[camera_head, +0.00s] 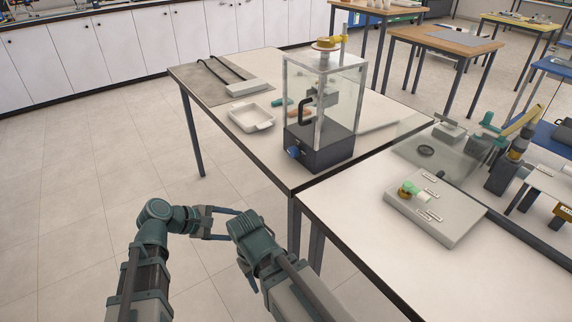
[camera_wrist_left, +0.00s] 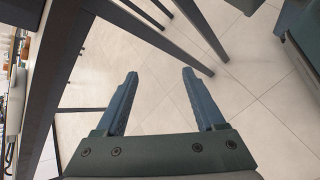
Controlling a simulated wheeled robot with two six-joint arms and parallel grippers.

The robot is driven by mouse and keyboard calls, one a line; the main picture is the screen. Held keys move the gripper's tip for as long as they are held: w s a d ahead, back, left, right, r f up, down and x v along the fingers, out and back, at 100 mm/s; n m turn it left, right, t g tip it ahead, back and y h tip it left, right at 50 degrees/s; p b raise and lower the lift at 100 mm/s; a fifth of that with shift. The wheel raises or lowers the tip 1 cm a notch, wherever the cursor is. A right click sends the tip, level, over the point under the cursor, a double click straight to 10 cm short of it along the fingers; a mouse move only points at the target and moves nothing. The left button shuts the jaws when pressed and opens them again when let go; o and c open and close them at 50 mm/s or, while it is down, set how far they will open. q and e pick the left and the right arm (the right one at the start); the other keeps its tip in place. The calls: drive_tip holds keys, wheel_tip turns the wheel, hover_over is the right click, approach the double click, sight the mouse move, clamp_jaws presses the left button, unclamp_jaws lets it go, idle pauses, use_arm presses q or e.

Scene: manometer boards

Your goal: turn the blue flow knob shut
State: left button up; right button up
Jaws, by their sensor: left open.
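The blue flow knob (camera_head: 293,152) sits low on the front of the dark base of a clear-walled case (camera_head: 322,105), at the table's near edge. How far it is turned is too small to tell. My left gripper (camera_head: 236,224) is open and empty, below and left of the knob, in front of the table and apart from it. In the left wrist view its two fingers (camera_wrist_left: 160,74) are spread over bare floor, and the knob does not show there.
A white tray (camera_head: 251,117) stands left of the case. A grey board with a green-topped fitting (camera_head: 436,208) lies on the nearer right table. Table legs (camera_head: 294,225) stand behind the grippers. The floor to the left is clear.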

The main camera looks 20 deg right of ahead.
use_arm(q)
drive_tip(key=w+d+r+n+t+h, duration=0.1)
drive_tip(key=w+d+r+n+h, duration=0.25)
drive_tip(key=r+n, duration=0.3)
drive_tip(key=n+t+h, duration=0.2)
drive_tip(key=n+h, duration=0.2)
drive_tip(key=n, duration=0.1)
approach(290, 152)
drive_tip(key=shift+y, duration=0.25)
drive_tip(key=x, duration=0.8)
drive_tip(key=shift+d+r, duration=0.2)
drive_tip(key=shift+d, duration=0.1)
clamp_jaws()
